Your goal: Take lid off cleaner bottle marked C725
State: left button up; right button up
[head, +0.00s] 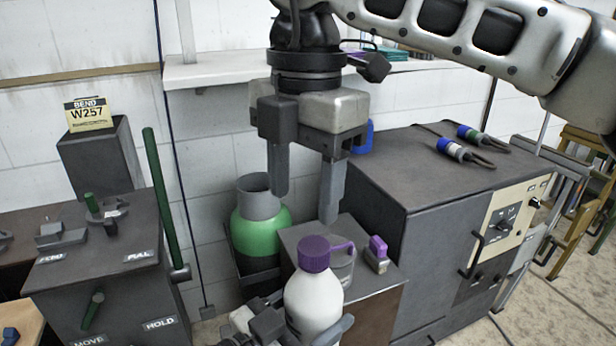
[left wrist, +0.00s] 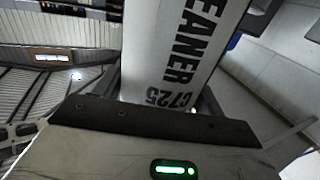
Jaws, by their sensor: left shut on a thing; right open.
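The cleaner bottle (head: 312,300) is white with a purple lid (head: 314,253) on top, and stands upright at the bottom middle of the head view. In the left wrist view its label (left wrist: 178,70) reads "...EANER C725". My left gripper (head: 300,328) is shut around the bottle's body, below the lid. My right gripper (head: 304,205) is open and empty, pointing down above the bottle, with its fingertips higher than the lid in the picture. A purple strap runs from beside the lid to the right.
Behind the bottle are a small dark stand (head: 375,278) with a grey cup and purple-topped item (head: 378,252), and a green container (head: 260,235). A dark cabinet (head: 410,180) stands right; a lever machine (head: 100,250) with a green bar stands left. A white shelf (head: 215,72) is behind my right gripper.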

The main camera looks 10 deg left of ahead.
aim_at(309, 245)
jog(key=shift+w+d, duration=0.15)
jog(key=shift+d, duration=0.1)
jog(key=shift+d+f+h, duration=0.1)
jog(key=shift+f+h, duration=0.2)
notch_tip(309, 245, down, 7)
jog(key=shift+f, duration=0.1)
